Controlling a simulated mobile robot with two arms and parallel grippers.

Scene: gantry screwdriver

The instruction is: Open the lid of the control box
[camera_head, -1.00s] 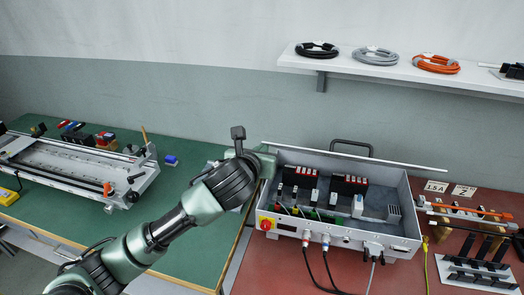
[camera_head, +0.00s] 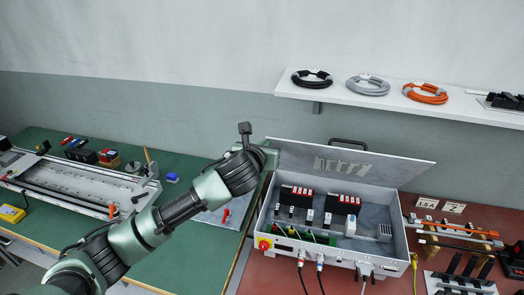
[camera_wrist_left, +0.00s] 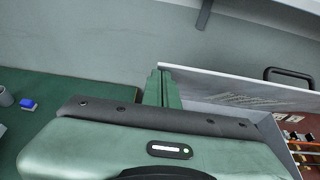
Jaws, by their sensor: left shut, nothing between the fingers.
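The control box (camera_head: 330,248) is a grey metal case on the red bench top, with its inside exposed. Its lid (camera_head: 385,168) is raised along the rear side and tilted, with lettering on the face toward me. The lid also shows in the left wrist view (camera_wrist_left: 235,92). My left gripper (camera_head: 271,157) is at the lid's left end, shut with nothing held. Its green fingers (camera_wrist_left: 162,88) lie close to the lid's edge in the wrist view; I cannot tell whether they touch. My right gripper is not in view.
A black handle (camera_head: 348,143) shows behind the lid. Cables (camera_head: 320,280) hang from the box front. A shelf (camera_head: 450,107) with cable coils (camera_head: 368,86) is above. A long fixture (camera_head: 80,183) stands on the green bench at left. A rack (camera_head: 460,285) is at right.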

